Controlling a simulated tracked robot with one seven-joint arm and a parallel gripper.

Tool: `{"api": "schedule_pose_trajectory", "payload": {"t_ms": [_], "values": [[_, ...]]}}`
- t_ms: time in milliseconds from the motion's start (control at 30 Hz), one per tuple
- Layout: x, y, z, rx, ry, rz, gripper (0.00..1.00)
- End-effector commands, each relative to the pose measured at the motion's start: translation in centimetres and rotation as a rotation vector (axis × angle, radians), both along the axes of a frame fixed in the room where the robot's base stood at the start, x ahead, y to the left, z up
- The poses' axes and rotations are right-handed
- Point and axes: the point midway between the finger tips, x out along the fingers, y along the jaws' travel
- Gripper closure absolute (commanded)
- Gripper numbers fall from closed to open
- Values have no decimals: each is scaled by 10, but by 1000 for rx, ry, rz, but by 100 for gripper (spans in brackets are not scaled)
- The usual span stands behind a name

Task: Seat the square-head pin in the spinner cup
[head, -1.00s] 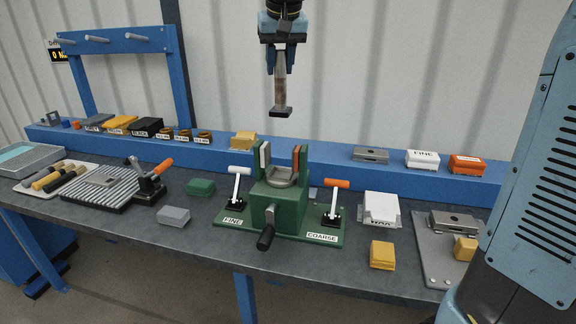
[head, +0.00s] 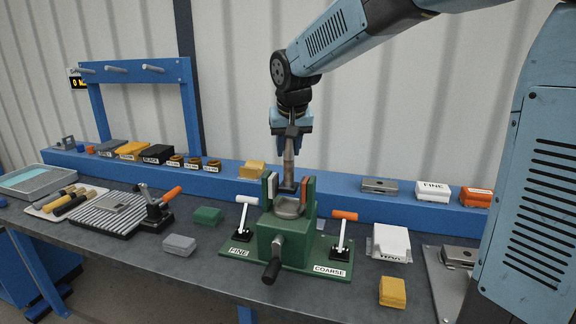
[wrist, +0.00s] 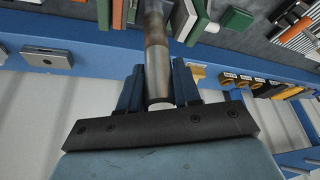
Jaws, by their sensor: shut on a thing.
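My gripper (head: 290,134) is shut on the square-head pin (head: 288,165), which hangs upright with its dark, flat square end downward. In the wrist view the pin (wrist: 157,60) runs between the two blue fingers of my gripper (wrist: 159,92). The spinner cup (head: 289,207) is a round grey dish in the green fixture (head: 262,239), between two green uprights. The pin's lower end shows just above the cup's far rim, between the uprights. I see no contact with the cup, but cannot judge the depth. The cup is not clearly visible in the wrist view.
The green uprights (head: 309,196) stand close on both sides of the pin's lower end. A white-handled lever (head: 245,214) and an orange-handled lever (head: 342,228) flank the fixture. A blue rail (head: 340,199) with blocks runs behind. A white block (head: 389,242) is at right.

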Motion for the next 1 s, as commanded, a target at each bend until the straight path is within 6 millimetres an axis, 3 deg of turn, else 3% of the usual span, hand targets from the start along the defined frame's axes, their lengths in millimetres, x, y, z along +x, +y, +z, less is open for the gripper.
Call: {"api": "schedule_pose_trajectory", "payload": {"t_ms": [167, 500, 800, 833, 1000], "values": [[0, 0, -8, 0, -2, 1, 100], [0, 0, -46, 1, -2, 1, 100], [0, 1, -50, 1, -3, 1, 100], [0, 0, -51, 0, -1, 1, 66], [0, 0, -51, 0, -1, 1, 49]]}}
